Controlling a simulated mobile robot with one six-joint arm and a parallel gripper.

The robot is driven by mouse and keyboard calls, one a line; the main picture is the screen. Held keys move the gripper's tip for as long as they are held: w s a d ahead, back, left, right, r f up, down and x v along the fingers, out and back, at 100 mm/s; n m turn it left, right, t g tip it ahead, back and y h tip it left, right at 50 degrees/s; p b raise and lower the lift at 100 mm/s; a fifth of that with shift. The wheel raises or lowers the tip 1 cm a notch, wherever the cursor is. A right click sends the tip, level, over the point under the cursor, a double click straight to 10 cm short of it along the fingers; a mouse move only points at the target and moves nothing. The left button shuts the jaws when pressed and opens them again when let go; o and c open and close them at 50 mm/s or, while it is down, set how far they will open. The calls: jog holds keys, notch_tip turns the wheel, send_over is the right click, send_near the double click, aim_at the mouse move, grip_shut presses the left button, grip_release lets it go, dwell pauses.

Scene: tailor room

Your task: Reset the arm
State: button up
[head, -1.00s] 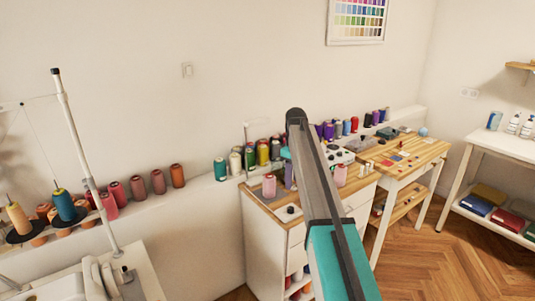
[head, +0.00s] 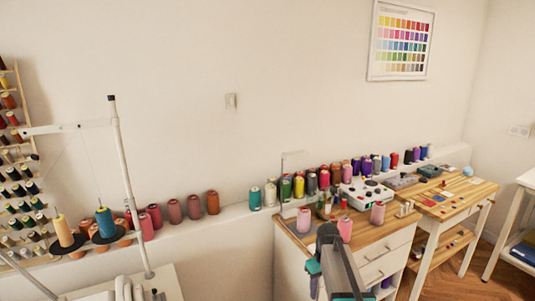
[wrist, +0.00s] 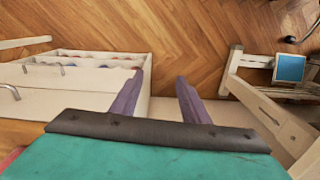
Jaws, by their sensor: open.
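My gripper (wrist: 160,92) shows in the wrist view, with its two purple fingers apart and nothing between them. Below the fingers lie a white drawer unit on the left and wooden floor. My arm (head: 340,272) rises from the bottom edge of the head view, in front of the white drawer cabinet. I cannot make out the fingertips there.
The white cabinet (head: 388,262) bears pink spools and a white device (head: 366,194). A wooden-topped table (head: 455,200) stands right of it. Thread spools line the wall ledge (head: 235,218). A sewing machine (head: 125,285) is at lower left. Herringbone floor (wrist: 185,30) is open.

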jog(key=s+f+m+g, duration=0.1)
jog(key=s+f+g, duration=0.1)
jog(key=s+f, duration=0.8)
jog(key=s+a+f+m+g, duration=0.1)
jog(key=s+f+m+g, duration=0.1)
jog(key=s+f, duration=0.8)
jog(key=s+a+f+m+g, duration=0.1)
jog(key=s+f, duration=0.9)
jog(key=s, duration=1.4)
jog(key=shift+a+g, duration=0.2)
jog(key=shift+g, duration=0.2)
